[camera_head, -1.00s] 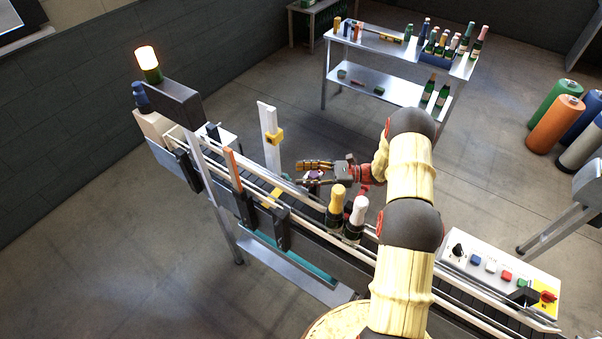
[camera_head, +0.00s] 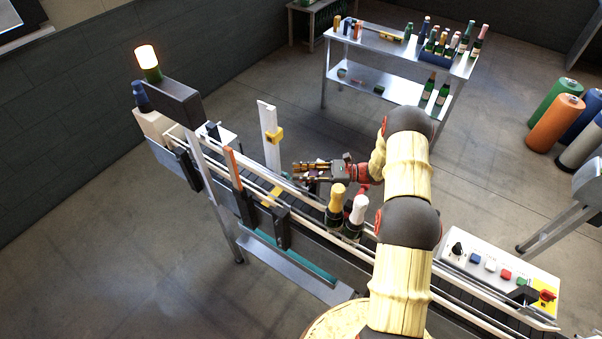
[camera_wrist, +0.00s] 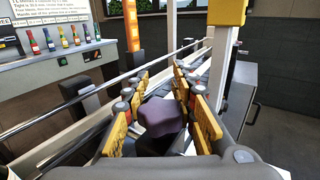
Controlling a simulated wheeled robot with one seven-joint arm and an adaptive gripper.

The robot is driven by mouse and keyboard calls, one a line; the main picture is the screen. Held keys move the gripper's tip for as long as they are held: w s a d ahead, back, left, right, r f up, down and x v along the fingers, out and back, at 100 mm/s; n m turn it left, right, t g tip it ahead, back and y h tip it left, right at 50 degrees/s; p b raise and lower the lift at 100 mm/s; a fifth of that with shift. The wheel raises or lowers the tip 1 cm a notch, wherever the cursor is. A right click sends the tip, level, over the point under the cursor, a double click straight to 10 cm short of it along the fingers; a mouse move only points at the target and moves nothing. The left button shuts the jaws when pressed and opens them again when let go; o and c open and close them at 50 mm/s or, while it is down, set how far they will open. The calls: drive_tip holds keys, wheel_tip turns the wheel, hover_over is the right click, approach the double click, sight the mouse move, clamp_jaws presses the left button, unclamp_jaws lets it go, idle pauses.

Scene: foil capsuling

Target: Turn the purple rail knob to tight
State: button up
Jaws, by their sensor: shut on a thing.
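The purple rail knob (camera_wrist: 162,118) sits between the fingers of my gripper (camera_wrist: 163,112) in the wrist view, with yellow pads on both sides of it. My gripper (camera_head: 312,171) reaches in from the right over the far rail of the conveyor in the head view and is shut on the knob. Only a small bit of purple shows there, as the fingers hide most of the knob. The wrist view does not show any tight mark on the knob.
The conveyor rails (camera_head: 330,211) run under the gripper. Bottles with gold and white foil (camera_head: 357,210) stand on the belt just in front. A white post with a yellow clamp (camera_head: 271,138) rises behind. A control panel (camera_head: 497,268) lies at lower right.

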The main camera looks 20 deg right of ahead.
clamp_jaws()
drive_tip(key=shift+t, duration=0.3)
drive_tip(key=shift+w+d+m+t+h+b, duration=0.2)
drive_tip(key=shift+w+d+m+t+h, duration=0.15)
drive_tip(key=shift+m+t+h, duration=0.95)
drive_tip(key=shift+w+d+m+t+h+b, duration=0.15)
drive_tip(key=shift+w+d+m+t+h, duration=0.2)
drive_tip(key=shift+m+t+h, duration=1.05)
drive_tip(key=shift+w+d+m+t+h+b, duration=0.25)
drive_tip(key=shift+w+m+t+h, duration=0.15)
drive_tip(key=shift+m+t+h, duration=0.9)
drive_tip(key=shift+d, duration=0.1)
drive_tip(key=o, duration=0.9)
unclamp_jaws()
drive_tip(key=shift+r, duration=0.1)
